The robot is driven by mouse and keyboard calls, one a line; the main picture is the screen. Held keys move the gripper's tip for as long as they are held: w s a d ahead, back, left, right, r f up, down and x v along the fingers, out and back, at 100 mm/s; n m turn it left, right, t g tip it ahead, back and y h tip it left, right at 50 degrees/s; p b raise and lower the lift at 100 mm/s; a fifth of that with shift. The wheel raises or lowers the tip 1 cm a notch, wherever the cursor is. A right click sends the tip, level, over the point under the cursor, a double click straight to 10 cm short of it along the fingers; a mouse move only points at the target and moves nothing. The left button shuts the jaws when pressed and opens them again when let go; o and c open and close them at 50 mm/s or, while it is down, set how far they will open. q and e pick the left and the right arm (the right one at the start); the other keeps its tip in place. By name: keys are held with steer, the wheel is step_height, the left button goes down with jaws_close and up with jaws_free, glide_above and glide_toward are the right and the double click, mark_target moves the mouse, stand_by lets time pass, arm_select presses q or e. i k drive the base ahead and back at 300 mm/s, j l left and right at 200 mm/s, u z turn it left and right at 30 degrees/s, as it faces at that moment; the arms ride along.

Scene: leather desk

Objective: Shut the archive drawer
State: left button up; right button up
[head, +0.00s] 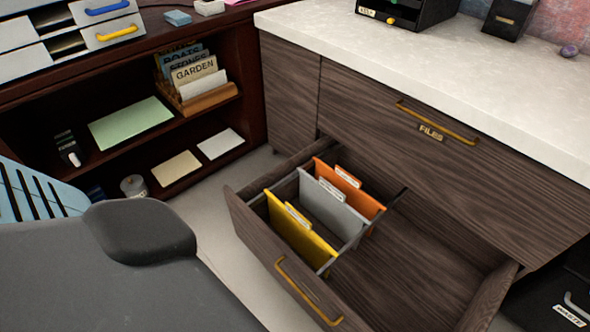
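A dark wood drawer (258,232) is pulled well out of the cabinet at its lower level. It has a brass bar handle (306,291) on its front. Inside hang a yellow folder (300,233), a grey folder (330,212) and an orange folder (350,187), towards the drawer's left part. The right part of the drawer looks empty. The closed drawer above it (390,112) carries a "FILES" label and a brass handle (436,122). No label shows on the open drawer from here. Neither of my grippers is in view.
A dark grey rounded shape (110,270) fills the lower left, close to the open drawer. A pale counter (420,55) tops the cabinet. A dark wood shelf unit (250,110) with cards and paper stands at the left. A dark "WASTE" bin (545,300) stands at the lower right.

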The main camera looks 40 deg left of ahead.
mark_target(419, 268)
steer(key=i+l, duration=0.1)
steer(key=l, duration=0.35)
steer(key=i+l, duration=0.15)
steer(key=l, duration=0.3)
steer(key=i+l, duration=0.1)
steer(key=l, duration=0.4)
steer(key=u, duration=1.85)
